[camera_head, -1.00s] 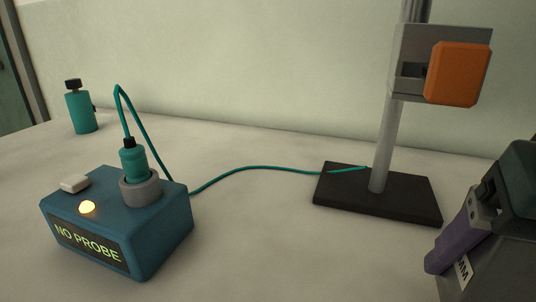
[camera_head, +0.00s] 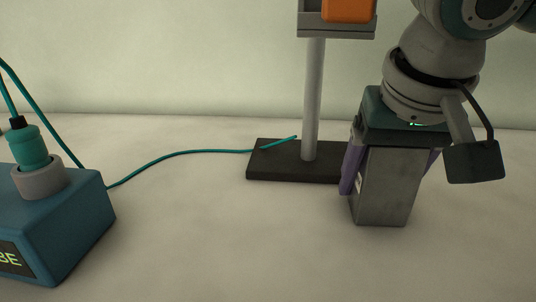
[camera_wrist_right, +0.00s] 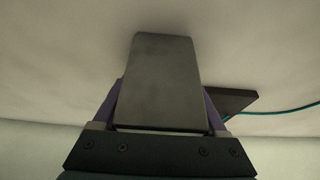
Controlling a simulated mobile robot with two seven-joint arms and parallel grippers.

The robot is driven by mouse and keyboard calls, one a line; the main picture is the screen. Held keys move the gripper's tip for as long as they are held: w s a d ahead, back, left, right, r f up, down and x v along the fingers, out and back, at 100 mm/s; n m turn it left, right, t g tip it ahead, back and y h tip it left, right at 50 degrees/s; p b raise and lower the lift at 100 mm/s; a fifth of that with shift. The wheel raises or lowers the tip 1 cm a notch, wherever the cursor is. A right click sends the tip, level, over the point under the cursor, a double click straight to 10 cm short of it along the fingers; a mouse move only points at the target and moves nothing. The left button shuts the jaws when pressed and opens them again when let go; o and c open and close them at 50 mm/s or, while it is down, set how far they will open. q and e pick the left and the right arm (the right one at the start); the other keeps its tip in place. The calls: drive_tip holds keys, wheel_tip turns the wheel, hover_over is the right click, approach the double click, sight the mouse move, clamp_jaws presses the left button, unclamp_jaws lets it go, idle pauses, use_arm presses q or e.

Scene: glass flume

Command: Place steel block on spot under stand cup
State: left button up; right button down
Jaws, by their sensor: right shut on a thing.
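The steel block (camera_head: 383,190) is a grey upright box with scuffed faces. My right gripper (camera_head: 391,172) points down and is shut on it, with a purple finger on each side. The block (camera_wrist_right: 165,80) also fills the middle of the right wrist view. Its lower end is close to the tabletop; I cannot tell whether it touches. The stand has a grey rod (camera_head: 312,100) and a black base (camera_head: 268,170), just left of the block. A grey holder (camera_head: 337,31) with an orange part (camera_head: 348,9) is on the rod, cut by the top edge. No marked spot or clear cup shape shows. My left gripper is out of view.
A blue probe box (camera_head: 70,220) with a teal probe (camera_head: 29,152) in a grey socket (camera_head: 38,182) stands at the left edge. A teal cable (camera_head: 185,153) runs to the stand base. The pale tabletop (camera_head: 230,240) in front is clear.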

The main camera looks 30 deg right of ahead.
drive_tip(key=shift+w+r, duration=0.1)
drive_tip(key=shift+r, duration=0.05)
drive_tip(key=shift+c, duration=1.3)
unclamp_jaws()
drive_tip(key=shift+f, duration=0.2)
drive_tip(key=shift+o, duration=1.3)
drive_tip(key=shift+r, duration=0.1)
